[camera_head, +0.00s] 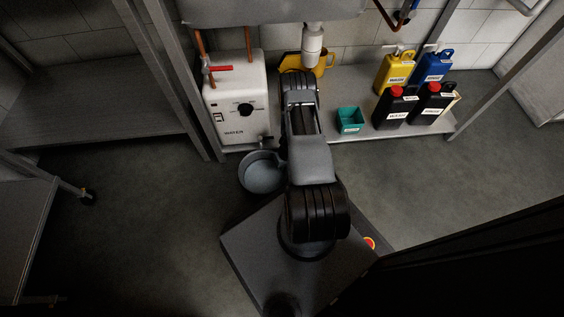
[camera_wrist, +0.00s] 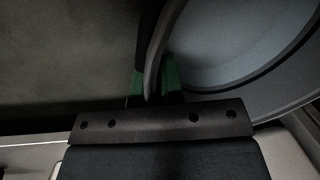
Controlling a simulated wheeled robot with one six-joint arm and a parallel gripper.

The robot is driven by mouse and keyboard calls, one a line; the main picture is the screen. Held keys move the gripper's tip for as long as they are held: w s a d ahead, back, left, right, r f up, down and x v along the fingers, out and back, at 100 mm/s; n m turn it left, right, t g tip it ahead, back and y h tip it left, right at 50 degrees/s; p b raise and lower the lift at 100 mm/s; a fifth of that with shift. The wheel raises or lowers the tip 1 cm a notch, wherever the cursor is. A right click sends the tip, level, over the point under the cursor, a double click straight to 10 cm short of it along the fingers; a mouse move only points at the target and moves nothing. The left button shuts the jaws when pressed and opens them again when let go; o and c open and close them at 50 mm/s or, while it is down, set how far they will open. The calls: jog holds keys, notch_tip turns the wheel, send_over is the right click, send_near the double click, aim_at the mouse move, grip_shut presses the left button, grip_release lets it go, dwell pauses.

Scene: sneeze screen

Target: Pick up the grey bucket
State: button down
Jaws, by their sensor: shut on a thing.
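The grey bucket (camera_head: 262,176) is round and open-topped, just left of my arm in the head view. It looks upright, below the front edge of the low shelf; I cannot tell whether it touches the floor. In the wrist view its pale grey inside and rim (camera_wrist: 235,45) fill the right side. My gripper (camera_wrist: 155,82), with green finger pads, is shut on a thin curved grey strip of the bucket, its rim or handle. In the head view the fingers are mostly hidden by my arm.
A low shelf (camera_head: 335,134) behind holds a white water heater (camera_head: 235,100), a yellow container (camera_head: 325,64), a teal tub (camera_head: 349,121) and several canisters (camera_head: 395,108). A sink (camera_head: 270,10) hangs above. Metal posts stand left and right. Open floor (camera_head: 150,230) lies to the left.

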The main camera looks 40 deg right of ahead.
jog(key=shift+s+a+r+p, duration=0.1)
jog(key=shift+s+a+p, duration=0.3)
jog(key=shift+s, duration=0.45)
notch_tip(320, 180, up, 14)
jog(key=p, duration=0.5)
jog(key=shift+p, duration=0.3)
jog(key=shift+w, duration=0.1)
